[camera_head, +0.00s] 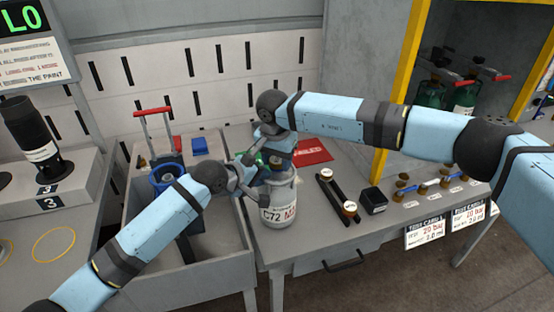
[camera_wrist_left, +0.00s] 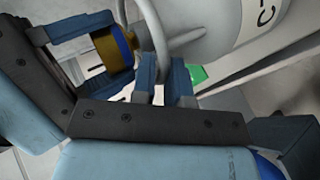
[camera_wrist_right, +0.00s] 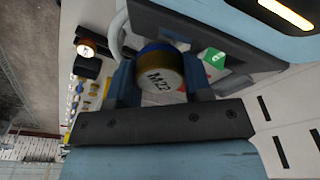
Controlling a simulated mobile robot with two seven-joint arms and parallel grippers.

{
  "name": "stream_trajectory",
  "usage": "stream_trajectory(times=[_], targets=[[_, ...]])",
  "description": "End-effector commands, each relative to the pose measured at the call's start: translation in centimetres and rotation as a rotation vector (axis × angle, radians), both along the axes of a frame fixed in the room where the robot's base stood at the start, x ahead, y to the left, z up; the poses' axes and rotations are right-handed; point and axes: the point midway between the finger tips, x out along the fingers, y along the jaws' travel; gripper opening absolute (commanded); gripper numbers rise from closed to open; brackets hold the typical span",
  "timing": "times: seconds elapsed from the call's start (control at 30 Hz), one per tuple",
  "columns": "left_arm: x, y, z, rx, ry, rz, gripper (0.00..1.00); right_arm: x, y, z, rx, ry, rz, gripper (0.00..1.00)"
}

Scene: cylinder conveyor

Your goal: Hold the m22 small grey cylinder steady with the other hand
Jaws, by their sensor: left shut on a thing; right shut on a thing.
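The small grey cylinder (camera_head: 280,215), marked C72 and M22, stands upright at the front left of the grey table. Its grey body (camera_wrist_left: 215,25) and curved guard (camera_wrist_left: 155,30) also show in the left wrist view. My left gripper (camera_head: 245,178) is shut on the guard; its fingers (camera_wrist_left: 168,92) sit either side of it. My right gripper (camera_head: 270,158) comes from above and is shut on a brass-and-blue fitting (camera_wrist_right: 160,78) marked M22. That fitting also shows in the left wrist view (camera_wrist_left: 112,46), beside the guard. Arms hide the cylinder's top in the head view.
A grey bin (camera_head: 200,252) lies left of the cylinder. A black rack (camera_head: 333,196) with round fittings, a black box (camera_head: 372,200) and a row of brass fittings (camera_head: 430,185) lie to the right. A red sheet (camera_head: 313,151) lies behind.

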Motion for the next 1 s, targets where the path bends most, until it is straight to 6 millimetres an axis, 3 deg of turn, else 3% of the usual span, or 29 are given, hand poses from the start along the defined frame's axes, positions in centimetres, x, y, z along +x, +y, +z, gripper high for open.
stream_trajectory(times=[0.3,1.0], targets=[[0.0,0.0,-0.2,0.002,0.002,0.000,0.00,0.0,0.0,1.2,0.000,-0.001,0.001,0.20],[0.0,0.0,-0.2,0.003,0.003,0.000,0.00,0.0,0.0,1.3,0.001,-0.003,-0.006,0.20]])
